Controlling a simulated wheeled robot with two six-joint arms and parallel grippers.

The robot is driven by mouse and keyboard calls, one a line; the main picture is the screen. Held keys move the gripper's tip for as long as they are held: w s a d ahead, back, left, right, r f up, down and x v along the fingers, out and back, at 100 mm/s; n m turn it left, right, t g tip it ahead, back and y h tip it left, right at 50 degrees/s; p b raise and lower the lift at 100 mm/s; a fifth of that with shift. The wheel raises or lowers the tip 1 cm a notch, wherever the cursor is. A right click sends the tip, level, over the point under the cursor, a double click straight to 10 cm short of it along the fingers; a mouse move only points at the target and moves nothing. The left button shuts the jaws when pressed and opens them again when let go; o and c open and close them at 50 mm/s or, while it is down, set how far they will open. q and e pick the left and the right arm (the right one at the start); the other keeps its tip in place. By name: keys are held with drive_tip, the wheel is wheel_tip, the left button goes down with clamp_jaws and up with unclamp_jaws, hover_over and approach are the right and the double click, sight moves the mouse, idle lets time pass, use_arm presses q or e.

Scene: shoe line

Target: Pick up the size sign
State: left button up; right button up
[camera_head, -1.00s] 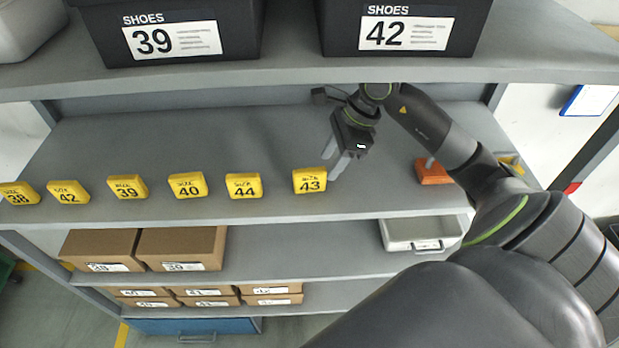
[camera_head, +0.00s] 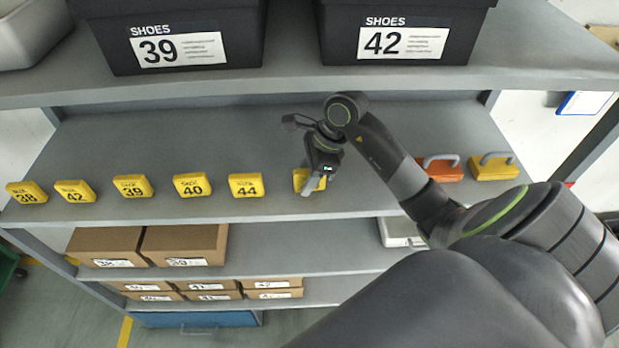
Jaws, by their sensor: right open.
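A row of yellow size signs stands along the front of the middle shelf: size 38 (camera_head: 27,192), size 42 (camera_head: 75,191), size 39 (camera_head: 133,186), size 40 (camera_head: 192,186) and size 44 (camera_head: 246,186). The rightmost sign, size 43 (camera_head: 300,178), is mostly hidden behind my right gripper (camera_head: 311,186). That gripper points down at the sign with its jaws open. I cannot tell whether its fingers touch the sign. My left gripper is not in view.
An orange object with a grey handle (camera_head: 441,168) and a similar yellow one (camera_head: 494,167) sit right of my arm. Black shoe boxes marked 39 (camera_head: 165,20) and 42 (camera_head: 408,15) stand on the shelf above. Cardboard boxes (camera_head: 185,243) lie below.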

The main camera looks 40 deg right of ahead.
drive_tip(key=shift+f, duration=0.1)
clamp_jaws()
idle(0.4)
